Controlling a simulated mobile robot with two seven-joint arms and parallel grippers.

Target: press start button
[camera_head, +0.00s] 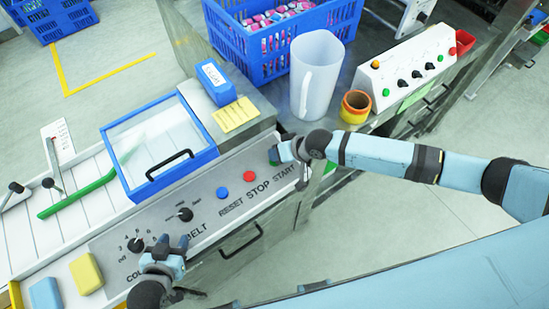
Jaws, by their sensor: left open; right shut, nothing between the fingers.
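The sloped control panel (226,223) carries the labels RESET, STOP and START. The green start button (273,157) is above the START label, mostly covered by my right gripper (281,153). My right gripper is shut and empty, its tip at the button; I cannot tell whether they touch. The red stop button (249,177) and blue reset button (222,193) are to its left. My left gripper (170,246) is open and empty, low over the panel between the black counter knob (136,244) and the black belt knob (185,214).
A blue-framed clear lid (160,143) covers part of the machine. A blue box (216,84), yellow note (235,114), white jug (314,75), tape rolls (356,107) and blue crate (281,48) stand behind. A second control box (407,66) is at the upper right.

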